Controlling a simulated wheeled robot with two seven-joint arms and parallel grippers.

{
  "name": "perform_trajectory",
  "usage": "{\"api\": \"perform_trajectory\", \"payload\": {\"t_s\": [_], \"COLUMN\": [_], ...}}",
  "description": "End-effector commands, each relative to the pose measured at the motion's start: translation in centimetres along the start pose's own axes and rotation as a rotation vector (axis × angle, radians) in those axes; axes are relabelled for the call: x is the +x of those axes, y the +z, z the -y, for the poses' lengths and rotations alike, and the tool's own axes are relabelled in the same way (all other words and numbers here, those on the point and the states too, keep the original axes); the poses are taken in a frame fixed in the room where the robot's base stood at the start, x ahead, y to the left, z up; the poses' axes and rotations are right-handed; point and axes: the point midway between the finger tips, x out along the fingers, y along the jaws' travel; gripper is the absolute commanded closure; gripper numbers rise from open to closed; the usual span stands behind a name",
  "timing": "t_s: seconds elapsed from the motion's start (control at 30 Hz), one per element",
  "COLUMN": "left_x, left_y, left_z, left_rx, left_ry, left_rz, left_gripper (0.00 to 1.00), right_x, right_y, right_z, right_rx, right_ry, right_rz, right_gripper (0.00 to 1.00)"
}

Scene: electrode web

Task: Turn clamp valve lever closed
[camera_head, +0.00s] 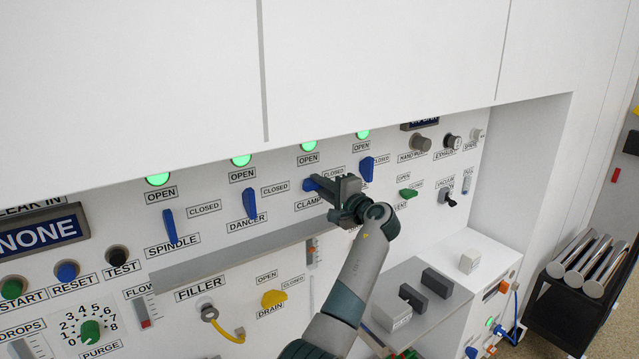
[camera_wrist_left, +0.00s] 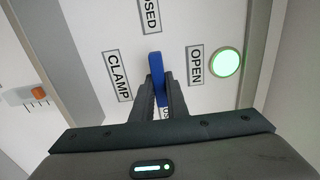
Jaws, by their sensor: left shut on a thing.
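The blue clamp lever (camera_head: 310,184) sits on the white panel above the CLAMP label (camera_head: 308,203). My left gripper (camera_head: 334,188) is shut on it and covers much of it in the head view. In the left wrist view the lever (camera_wrist_left: 156,66) stands between my two fingertips (camera_wrist_left: 156,88). There its long side runs toward the CLOSED label (camera_wrist_left: 150,14), with the OPEN label (camera_wrist_left: 195,65) to its right. The green lamp (camera_wrist_left: 226,62) beside OPEN is lit. My right gripper is not in view.
The blue spindle lever (camera_head: 170,225) and dancer lever (camera_head: 249,204) are to the left. Another blue lever (camera_head: 366,169) is close on the right, near my gripper. A grey ledge (camera_head: 225,258) runs below. Grey blocks (camera_head: 437,283) lie on a shelf at lower right.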

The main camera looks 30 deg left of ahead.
Motion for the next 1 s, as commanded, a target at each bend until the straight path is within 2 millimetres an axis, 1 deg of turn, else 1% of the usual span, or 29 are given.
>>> {"api": "perform_trajectory", "payload": {"t_s": [0.37, 0.4, 0.47, 0.5, 0.83, 1.0], "left_x": [-0.1, -0.1, -0.1, -0.1, -0.1, -1.1], "left_y": [-0.1, -0.1, -0.1, -0.1, 0.0, -0.1], "left_z": [-0.1, -0.1, -0.1, -0.1, -0.1, -0.2], "left_rx": [0.010, 0.010, 0.010, 0.010, 0.008, 0.008], "left_ry": [0.001, 0.001, 0.001, 0.001, 0.000, 0.000], "left_rz": [-0.001, -0.001, -0.001, -0.001, -0.001, -0.002], "left_gripper": [1.00, 0.84, 0.70, 0.68, 0.68, 0.68], "right_x": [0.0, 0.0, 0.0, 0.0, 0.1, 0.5], "right_y": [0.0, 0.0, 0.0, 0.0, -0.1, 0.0], "right_z": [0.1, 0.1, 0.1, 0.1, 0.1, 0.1], "right_rx": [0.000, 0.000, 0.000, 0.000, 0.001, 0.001], "right_ry": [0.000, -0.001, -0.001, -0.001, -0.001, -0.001], "right_rz": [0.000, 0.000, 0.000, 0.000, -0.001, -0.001], "right_gripper": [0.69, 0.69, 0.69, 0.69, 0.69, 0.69]}}
